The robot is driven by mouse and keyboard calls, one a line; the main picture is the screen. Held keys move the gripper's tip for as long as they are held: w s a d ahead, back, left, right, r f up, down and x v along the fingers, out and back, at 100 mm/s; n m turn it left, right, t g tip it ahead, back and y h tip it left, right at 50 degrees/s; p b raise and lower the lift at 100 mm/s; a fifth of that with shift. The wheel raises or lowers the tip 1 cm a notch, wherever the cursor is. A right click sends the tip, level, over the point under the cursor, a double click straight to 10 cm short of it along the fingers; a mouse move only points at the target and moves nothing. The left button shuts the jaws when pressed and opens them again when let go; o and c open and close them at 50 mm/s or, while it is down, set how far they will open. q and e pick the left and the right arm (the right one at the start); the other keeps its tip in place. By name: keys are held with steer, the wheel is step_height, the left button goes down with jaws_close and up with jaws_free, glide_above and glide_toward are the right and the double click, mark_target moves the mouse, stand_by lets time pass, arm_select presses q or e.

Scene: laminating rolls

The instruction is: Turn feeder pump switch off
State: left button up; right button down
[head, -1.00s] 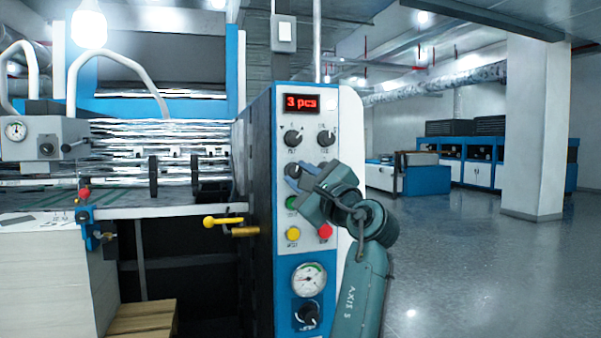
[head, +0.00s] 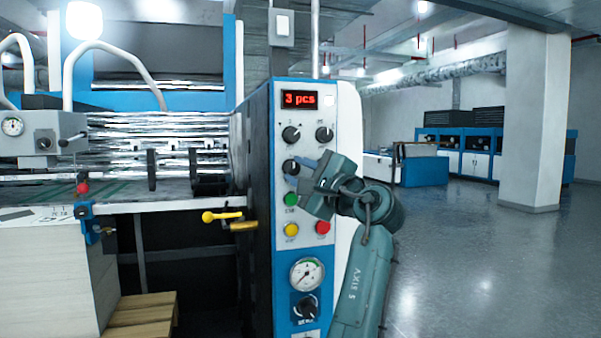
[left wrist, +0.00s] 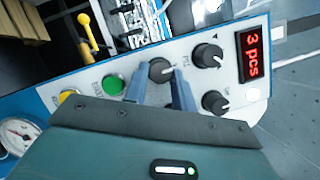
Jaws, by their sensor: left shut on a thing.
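The machine's control panel (head: 263,190) holds several black rotary knobs and coloured buttons. A black knob (head: 290,166) sits on the left below the two upper knobs; its label is too small to read, so I cannot confirm it is the feeder pump switch. My left gripper (head: 302,172) is at this knob from the right and partly covers the panel beside it. In the left wrist view, the knob (left wrist: 160,70) lies between the two fingers of my left gripper (left wrist: 160,82), which is shut on it. My right gripper is not in view.
A red display (head: 299,99) reads "3 pcs". Green (head: 291,199), yellow (head: 291,230) and red (head: 323,227) buttons sit close below the gripper. A gauge (head: 307,274) is lower. A yellow lever (head: 222,216) sticks out left. The floor at right is open.

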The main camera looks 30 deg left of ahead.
arm_select(q)
steer(key=o, duration=1)
steer(key=shift+d, duration=0.1)
steer(key=b+v, duration=0.2)
steer(key=v, duration=1.1)
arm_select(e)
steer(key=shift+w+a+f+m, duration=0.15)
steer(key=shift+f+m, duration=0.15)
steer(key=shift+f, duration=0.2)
